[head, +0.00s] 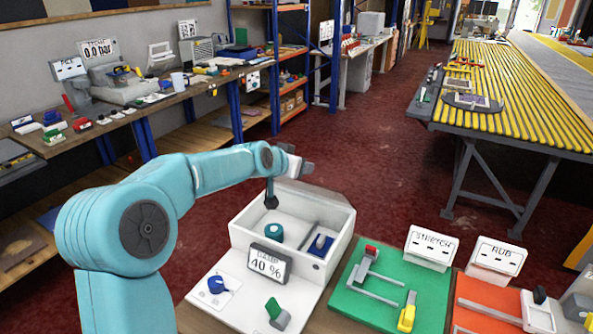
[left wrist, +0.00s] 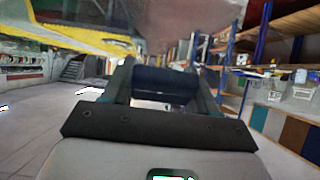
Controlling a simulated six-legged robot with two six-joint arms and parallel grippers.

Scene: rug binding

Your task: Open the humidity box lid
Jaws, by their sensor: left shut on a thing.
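The humidity box (head: 320,262) is white and stands on the bench with its inside in view from above. A teal round thing (head: 274,233) and a blue piece (head: 320,243) lie inside it. A pale panel (head: 318,193) shows at its back edge, likely the raised lid; my arm partly covers that area. My left gripper (left wrist: 166,78) is shut on a dark blue bar (left wrist: 165,88), seen between its fingers in the left wrist view. In the head view my left wrist is above the box's back left corner, and its fingers are hard to make out. My right gripper is out of view.
A display reading 40 % (head: 268,262) stands at the box's front. A green board (head: 375,305) with a yellow-handled tool and an orange board (head: 490,308) lie to the right. A cluttered workbench (head: 150,105) is at the left. Red floor is clear behind the box.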

